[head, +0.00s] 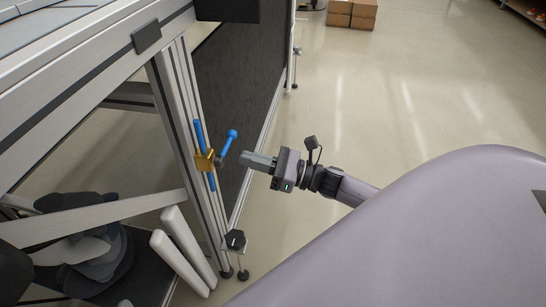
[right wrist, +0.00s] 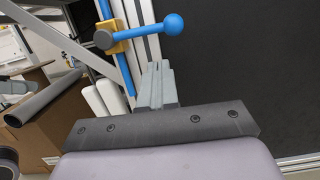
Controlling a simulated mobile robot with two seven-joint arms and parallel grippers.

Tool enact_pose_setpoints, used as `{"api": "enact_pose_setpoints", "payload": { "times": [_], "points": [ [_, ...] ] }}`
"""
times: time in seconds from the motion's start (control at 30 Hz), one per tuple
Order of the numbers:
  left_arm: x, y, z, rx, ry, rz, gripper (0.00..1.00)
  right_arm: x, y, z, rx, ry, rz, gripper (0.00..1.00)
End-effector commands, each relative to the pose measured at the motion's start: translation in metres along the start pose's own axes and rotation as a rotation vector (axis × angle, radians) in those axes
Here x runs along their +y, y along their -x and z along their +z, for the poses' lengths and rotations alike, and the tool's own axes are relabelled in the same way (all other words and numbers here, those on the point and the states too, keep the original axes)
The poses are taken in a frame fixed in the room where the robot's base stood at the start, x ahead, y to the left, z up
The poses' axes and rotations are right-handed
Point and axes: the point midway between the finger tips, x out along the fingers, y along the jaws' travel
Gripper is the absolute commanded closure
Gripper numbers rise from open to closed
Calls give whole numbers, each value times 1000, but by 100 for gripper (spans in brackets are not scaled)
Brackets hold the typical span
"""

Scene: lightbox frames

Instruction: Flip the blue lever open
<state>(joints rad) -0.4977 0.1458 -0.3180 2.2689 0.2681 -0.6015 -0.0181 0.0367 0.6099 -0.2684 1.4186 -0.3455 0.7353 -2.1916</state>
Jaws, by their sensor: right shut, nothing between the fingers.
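The blue lever (head: 226,143) is a short arm with a round ball at its end. It is fixed by a dark pivot to a yellow bracket (head: 204,161) on an upright aluminium post. In the head view it slants up and right from the pivot; in the right wrist view the blue lever (right wrist: 146,32) points right. A blue upright rod (head: 199,134) passes behind the bracket. My right gripper (head: 246,160) is shut and empty, just right of the lever and a little below its ball. In the wrist view its fingertips (right wrist: 157,68) are below the lever, apart from it. My left gripper is not in view.
The aluminium frame (head: 178,105) and a dark panel (head: 238,75) stand behind the lever. Cardboard boxes (head: 352,13) stand far back. The floor right of the frame is open.

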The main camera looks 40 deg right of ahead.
Motion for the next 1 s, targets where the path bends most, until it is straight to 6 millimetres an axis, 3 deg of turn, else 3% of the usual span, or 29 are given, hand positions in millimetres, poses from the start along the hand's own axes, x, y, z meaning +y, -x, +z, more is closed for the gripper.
{"api": "enact_pose_setpoints", "payload": {
  "times": [0.03, 0.2, 1.0],
  "points": [
    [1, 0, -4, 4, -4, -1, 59, 0, -6, 10, -2, 5, 3, 100],
    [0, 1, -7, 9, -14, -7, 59, 0, -18, 21, -1, 4, 2, 100],
    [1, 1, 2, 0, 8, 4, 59, 0, -23, 27, -1, 57, 11, 100]
  ]
}}
